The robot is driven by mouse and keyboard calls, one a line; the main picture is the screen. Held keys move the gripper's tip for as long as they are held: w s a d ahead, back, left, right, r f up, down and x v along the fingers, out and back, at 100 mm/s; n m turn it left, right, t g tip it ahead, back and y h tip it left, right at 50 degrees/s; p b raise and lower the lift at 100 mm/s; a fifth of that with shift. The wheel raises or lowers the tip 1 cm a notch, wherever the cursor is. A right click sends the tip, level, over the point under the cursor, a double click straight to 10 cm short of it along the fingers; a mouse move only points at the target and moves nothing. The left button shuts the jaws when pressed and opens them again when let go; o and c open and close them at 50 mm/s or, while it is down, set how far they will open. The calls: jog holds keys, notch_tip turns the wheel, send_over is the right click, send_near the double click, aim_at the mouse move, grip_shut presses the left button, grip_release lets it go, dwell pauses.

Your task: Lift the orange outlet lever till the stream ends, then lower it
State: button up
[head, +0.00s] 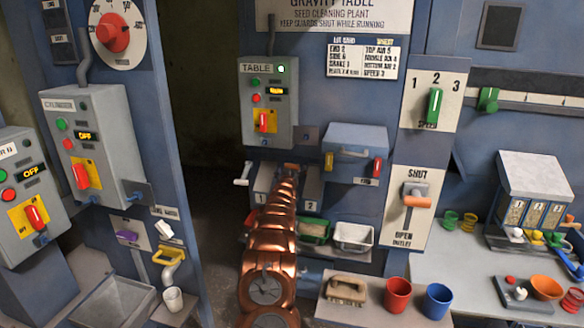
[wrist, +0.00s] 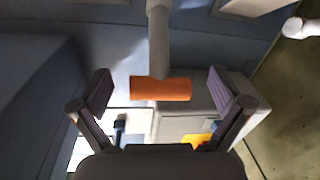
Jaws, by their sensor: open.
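An orange cylindrical handle (wrist: 160,89) on a grey rod (wrist: 158,40) shows in the wrist view. My open gripper (wrist: 160,82) has one finger on each side of it, with a clear gap at both ends. The handle appears between the fingertips and not gripped; its depth is hard to tell. In the head view my arm's end (head: 289,168) is in front of the panel below the TABLE box and hides this spot. Another lever with an orange handle (head: 417,201) sits on the SHUT/OPEN panel (head: 416,232) at right. No stream is visible.
The TABLE switch box (head: 267,98) is above my arm's end. A white-ended handle (head: 242,181) juts out to its left. Green and white trays (head: 353,236) are to its right. A brush (head: 347,290), red cup (head: 398,295) and blue cup (head: 438,300) stand lower right.

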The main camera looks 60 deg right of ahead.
jog(key=shift+d+r, duration=0.15)
jog(key=shift+d, duration=0.3)
jog(key=shift+w+d+p, duration=0.3)
jog(key=shift+w+p, duration=0.15)
jog(key=shift+p, duration=0.1)
jog(key=shift+w, duration=0.1)
jog(key=c, duration=1.5)
jog(key=shift+a+f, duration=0.1)
jog(key=shift+f, duration=0.1)
jog(key=shift+f+b, duration=0.1)
jog(key=shift+b, duration=0.25)
